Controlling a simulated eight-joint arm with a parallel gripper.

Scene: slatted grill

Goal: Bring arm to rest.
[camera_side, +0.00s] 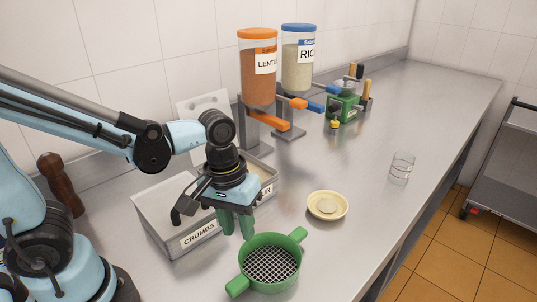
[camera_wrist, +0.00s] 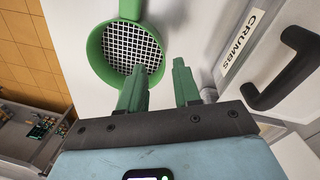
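My gripper (camera_side: 236,226) hangs with its green fingers pointing down, just behind and left of a green sieve (camera_side: 270,264), in front of the grey labelled bins. In the wrist view my gripper (camera_wrist: 160,72) has its two fingers apart, with nothing between them. I cannot tell the exact height of the fingertips above the counter.
A bin marked CRUMBS (camera_side: 170,222) stands left of my gripper. A pale dish (camera_side: 327,206) and a clear glass (camera_side: 402,167) stand to the right. The lentil dispenser (camera_side: 258,75), rice dispenser (camera_side: 298,60) and a green tool holder (camera_side: 343,107) stand behind. The right counter is mostly clear.

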